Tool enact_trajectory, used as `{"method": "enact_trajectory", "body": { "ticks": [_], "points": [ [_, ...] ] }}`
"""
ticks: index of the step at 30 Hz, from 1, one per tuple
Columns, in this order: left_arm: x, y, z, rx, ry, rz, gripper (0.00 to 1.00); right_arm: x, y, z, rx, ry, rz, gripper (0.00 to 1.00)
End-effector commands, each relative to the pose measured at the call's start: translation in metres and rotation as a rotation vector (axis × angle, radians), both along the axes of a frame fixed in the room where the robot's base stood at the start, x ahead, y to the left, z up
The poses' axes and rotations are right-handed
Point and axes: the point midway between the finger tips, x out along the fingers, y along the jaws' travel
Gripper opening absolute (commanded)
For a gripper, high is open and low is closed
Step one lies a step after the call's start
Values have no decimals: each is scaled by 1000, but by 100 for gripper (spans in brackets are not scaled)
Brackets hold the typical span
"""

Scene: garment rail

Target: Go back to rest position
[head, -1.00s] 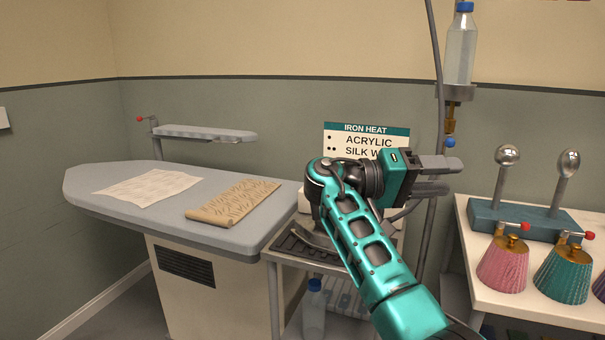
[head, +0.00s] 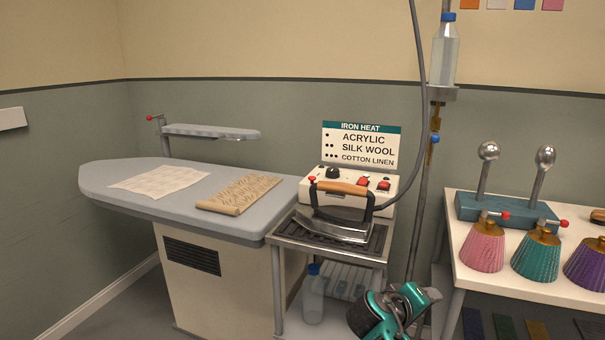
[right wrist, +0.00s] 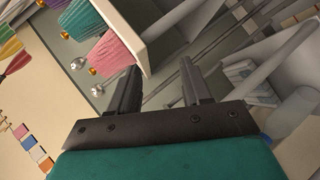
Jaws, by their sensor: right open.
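My right arm (head: 388,310) shows low in the head view, a teal and black wrist part in front of the iron's stand. In the right wrist view my right gripper (right wrist: 160,92) has its two dark fingers apart with nothing between them. Past its fingers are the edge of the white table and a pink pleated shade (right wrist: 120,57), which look clear of the fingers. My left gripper is not in view.
An iron (head: 340,215) with a wooden handle rests on a metal stand before the control box (head: 408,183). A white table (head: 520,288) with pleated shades stands right. A pole with a bottle (head: 444,55) rises between.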

Motion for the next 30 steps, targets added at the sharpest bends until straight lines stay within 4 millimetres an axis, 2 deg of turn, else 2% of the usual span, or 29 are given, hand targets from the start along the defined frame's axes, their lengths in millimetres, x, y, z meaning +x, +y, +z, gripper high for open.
{"method": "enact_trajectory", "body": {
  "ticks": [1,3,6,9,12,16,21,24,30],
  "points": [
    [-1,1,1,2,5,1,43,-15,1,-31,60,20,54,48],
    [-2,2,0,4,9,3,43,-34,6,-66,151,29,127,48],
    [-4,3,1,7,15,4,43,-66,16,-106,284,27,216,48],
    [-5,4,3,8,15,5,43,-102,27,-136,422,8,293,48],
    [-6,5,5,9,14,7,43,-142,39,-153,560,-26,353,48],
    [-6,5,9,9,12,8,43,-193,52,-158,735,-91,404,48],
    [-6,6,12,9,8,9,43,-243,63,-146,911,-181,428,48],
    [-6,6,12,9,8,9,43,-260,66,-139,971,-219,428,48],
    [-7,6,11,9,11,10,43,-268,67,-133,1008,-247,429,48]
  ]
}}
